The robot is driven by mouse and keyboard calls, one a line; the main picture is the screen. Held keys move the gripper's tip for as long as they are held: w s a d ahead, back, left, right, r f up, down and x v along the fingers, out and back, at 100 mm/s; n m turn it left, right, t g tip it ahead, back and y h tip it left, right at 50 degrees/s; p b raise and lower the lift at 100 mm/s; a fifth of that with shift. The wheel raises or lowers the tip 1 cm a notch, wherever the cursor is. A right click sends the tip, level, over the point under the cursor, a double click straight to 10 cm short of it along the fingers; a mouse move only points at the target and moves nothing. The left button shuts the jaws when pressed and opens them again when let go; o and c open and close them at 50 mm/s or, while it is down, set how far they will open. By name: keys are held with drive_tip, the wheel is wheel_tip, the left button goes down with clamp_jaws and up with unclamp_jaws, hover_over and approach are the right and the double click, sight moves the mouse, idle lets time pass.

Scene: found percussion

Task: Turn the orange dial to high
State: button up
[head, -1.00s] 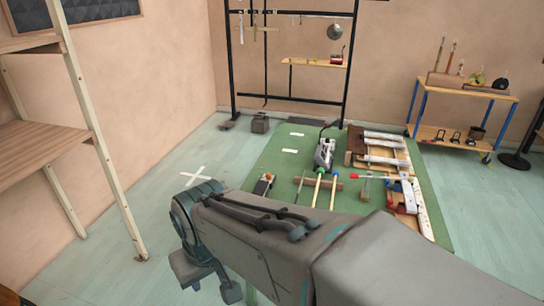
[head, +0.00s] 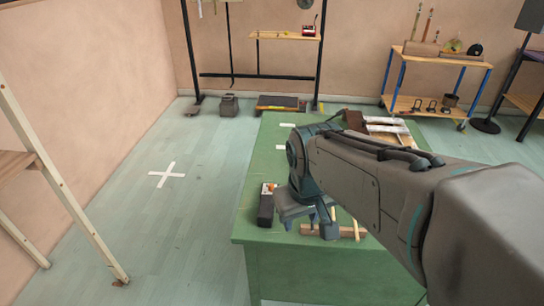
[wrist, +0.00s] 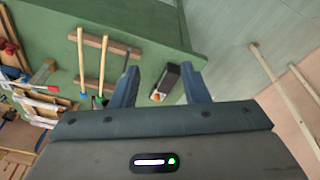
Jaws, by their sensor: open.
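A small black box (head: 266,208) stands near the left edge of the green-topped table in the head view, with a pale face and a small orange spot (head: 269,187) at its top. The box (wrist: 167,80) also shows between my fingers in the wrist view, some way beyond them, with an orange spot (wrist: 157,96) at its near end. The spot may be the dial; its setting is too small to read. My gripper (head: 308,222) is just right of the box in the head view. In the wrist view its fingers (wrist: 160,71) are apart and empty.
The green table (head: 262,150) has bare surface behind the box. Wooden bars with two mallets (wrist: 92,62) lie beside it in the wrist view. A black rack (head: 260,75) and a trolley (head: 435,55) stand behind. Shelving (head: 60,190) is at left.

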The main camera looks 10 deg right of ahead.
drive_tip(key=w+n+g+b, duration=0.1)
drive_tip(key=w+n, duration=0.5)
drive_tip(key=w, duration=1)
drive_tip(key=n+g+b, duration=0.1)
drive_tip(key=n+g, duration=0.1)
drive_tip(key=n, duration=0.5)
hover_over(271, 185)
wheel_tip(271, 185, down, 8)
wheel_tip(271, 185, down, 13)
drive_tip(key=shift+f, duration=0.1)
clamp_jaws()
